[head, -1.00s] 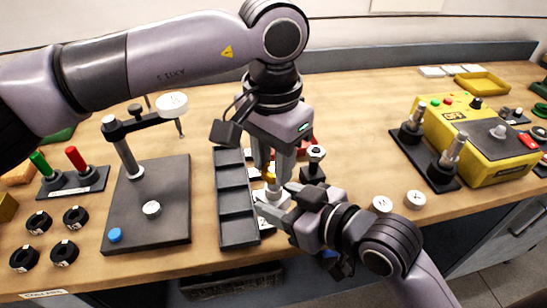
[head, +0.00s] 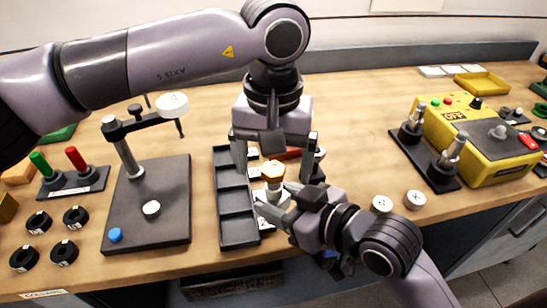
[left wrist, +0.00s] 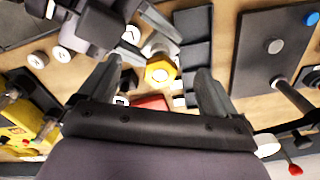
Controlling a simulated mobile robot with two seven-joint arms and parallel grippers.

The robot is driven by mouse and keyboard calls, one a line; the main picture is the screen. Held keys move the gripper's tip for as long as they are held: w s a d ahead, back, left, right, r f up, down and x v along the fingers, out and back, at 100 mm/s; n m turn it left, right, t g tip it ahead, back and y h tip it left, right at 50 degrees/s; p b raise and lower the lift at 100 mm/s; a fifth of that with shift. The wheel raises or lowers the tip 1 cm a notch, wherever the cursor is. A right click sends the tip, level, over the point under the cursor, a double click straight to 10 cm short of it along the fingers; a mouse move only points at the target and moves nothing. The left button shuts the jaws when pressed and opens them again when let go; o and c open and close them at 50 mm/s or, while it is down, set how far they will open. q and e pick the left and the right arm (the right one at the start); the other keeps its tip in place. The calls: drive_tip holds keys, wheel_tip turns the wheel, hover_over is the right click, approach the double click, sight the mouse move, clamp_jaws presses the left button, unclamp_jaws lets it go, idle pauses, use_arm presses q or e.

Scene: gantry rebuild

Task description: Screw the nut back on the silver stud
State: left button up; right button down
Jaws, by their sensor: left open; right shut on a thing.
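The gold hex nut (head: 272,170) sits on top of the silver stud (head: 273,187); how far it is threaded I cannot tell. The nut also shows face-on in the left wrist view (left wrist: 160,71). My left gripper (head: 274,164) points down from above, open, with one finger well clear on each side of the nut. In the left wrist view its fingers (left wrist: 160,75) stand wide apart around it. My right gripper (head: 274,207) comes in from the lower right and is shut on the silver stud below the nut. Its fingers hide part of the stud.
A dark compartment tray (head: 237,231) lies just left of the stud. A black plate (head: 172,220) with a post and arm stands further left. A yellow control box (head: 490,150) is at the right. White round pieces (head: 415,199) lie right of my right gripper.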

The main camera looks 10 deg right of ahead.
use_arm(q)
drive_tip(key=n, duration=0.8)
drive_tip(key=shift+n, duration=0.3)
drive_tip(key=n, duration=0.9)
